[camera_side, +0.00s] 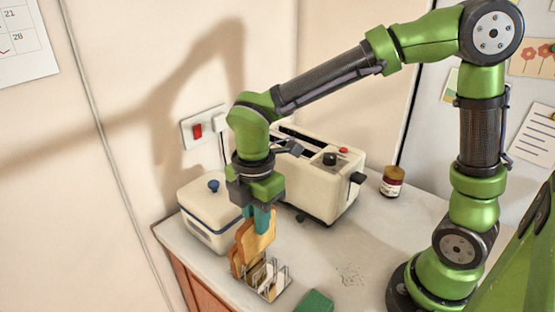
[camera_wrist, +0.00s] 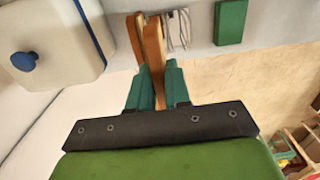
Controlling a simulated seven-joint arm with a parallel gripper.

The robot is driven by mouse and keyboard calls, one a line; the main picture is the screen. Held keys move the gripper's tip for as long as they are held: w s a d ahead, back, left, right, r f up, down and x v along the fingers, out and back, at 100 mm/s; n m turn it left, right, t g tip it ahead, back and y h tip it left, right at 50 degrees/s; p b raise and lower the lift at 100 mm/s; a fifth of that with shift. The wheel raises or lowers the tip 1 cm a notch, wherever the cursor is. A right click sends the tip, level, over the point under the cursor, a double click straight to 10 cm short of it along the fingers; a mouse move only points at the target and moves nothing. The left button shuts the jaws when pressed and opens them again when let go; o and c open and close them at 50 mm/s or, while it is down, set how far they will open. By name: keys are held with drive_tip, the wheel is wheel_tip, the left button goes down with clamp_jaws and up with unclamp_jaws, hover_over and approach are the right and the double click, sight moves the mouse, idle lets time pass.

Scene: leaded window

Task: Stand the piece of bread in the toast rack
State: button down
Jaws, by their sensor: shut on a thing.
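My gripper (camera_side: 262,220) points down with its teal fingers shut on the top of a piece of bread (camera_side: 256,238). The bread is upright, at the left side of the wire toast rack (camera_side: 272,284). In the wrist view the held bread (camera_wrist: 154,48) shows edge-on between the fingers (camera_wrist: 156,82). A second slice (camera_side: 236,262) stands close beside it, on the left, also in the wrist view (camera_wrist: 136,30). The rack's wires (camera_wrist: 178,30) show to the right of the held bread there. Whether the held bread's lower edge is inside a slot is hidden.
A white box with a blue knob (camera_side: 208,218) stands close on the left. A cream toaster (camera_side: 318,190) is behind, with a jar (camera_side: 392,182) to its right. A green block (camera_side: 314,302) lies near the front edge, right of the rack. The counter on the right is mostly clear.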

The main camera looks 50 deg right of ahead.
sight(259, 251)
drive_tip(key=shift+f, duration=3.85)
drive_tip(key=c, duration=1)
unclamp_jaws()
